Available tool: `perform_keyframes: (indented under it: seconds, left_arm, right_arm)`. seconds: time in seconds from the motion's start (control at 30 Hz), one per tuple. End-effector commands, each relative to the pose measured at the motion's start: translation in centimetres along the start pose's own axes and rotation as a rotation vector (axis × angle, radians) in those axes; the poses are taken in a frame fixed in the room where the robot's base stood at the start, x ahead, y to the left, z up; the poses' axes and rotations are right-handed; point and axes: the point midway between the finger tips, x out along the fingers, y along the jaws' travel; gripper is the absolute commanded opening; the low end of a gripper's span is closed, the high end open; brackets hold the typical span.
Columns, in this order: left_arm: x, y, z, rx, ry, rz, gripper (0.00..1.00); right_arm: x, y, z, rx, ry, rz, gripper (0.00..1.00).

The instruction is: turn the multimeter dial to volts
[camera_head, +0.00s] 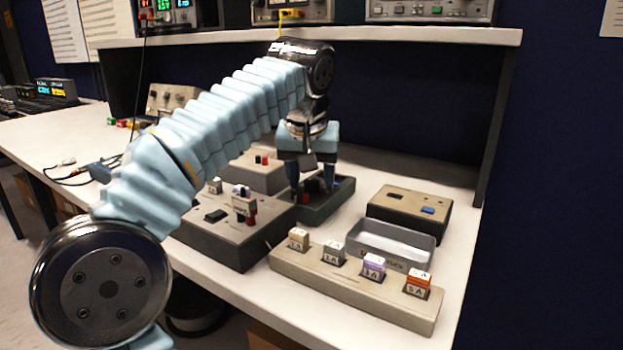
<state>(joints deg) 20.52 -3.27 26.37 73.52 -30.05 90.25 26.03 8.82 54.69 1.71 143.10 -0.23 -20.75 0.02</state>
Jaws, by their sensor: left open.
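I cannot pick out a multimeter or its dial with certainty. My left gripper (312,187) points straight down, open, with its fingers over a dark grey-green tray (340,199). Small black and red pieces (315,185) show in the tray between and behind the fingers. I cannot tell whether the fingers touch them. A dark box (241,247) with a black switch and red and black terminals stands left of the gripper, partly hidden by my left arm. A tan-and-black box (408,208) with a blue switch stands to the right. My right gripper is not in view.
A beige block (352,287) with several labelled fuses stands at the bench's front. A grey open tray (409,264) sits behind it. A pale box (257,172) stands behind the dark box. A shelf (420,37) with instruments runs above. The white bench (462,215) is bare at right.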

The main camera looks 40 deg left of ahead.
Motion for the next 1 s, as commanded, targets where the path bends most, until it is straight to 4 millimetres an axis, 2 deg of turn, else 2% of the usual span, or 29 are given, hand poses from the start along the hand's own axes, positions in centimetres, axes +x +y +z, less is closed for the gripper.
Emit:
perform_keyframes:
  seconds: [0.2, 0.57, 0.77, 1.0]
  left_arm:
    - [-0.01, 0.00, -0.01, 0.000, 0.000, 0.000, 0.56]
    - [-0.03, 0.00, -0.01, 0.000, 0.000, 0.000, 0.01]
    - [-0.07, -0.01, -0.02, 0.013, 0.000, 0.006, 0.01]
    - [-0.23, -0.06, -0.05, 0.104, 0.002, 0.043, 0.01]
  right_arm:
    - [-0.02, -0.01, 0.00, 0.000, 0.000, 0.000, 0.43]
    - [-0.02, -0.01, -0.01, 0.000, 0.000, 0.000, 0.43]
    - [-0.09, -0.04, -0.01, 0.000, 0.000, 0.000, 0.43]
    - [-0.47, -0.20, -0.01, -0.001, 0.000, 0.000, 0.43]
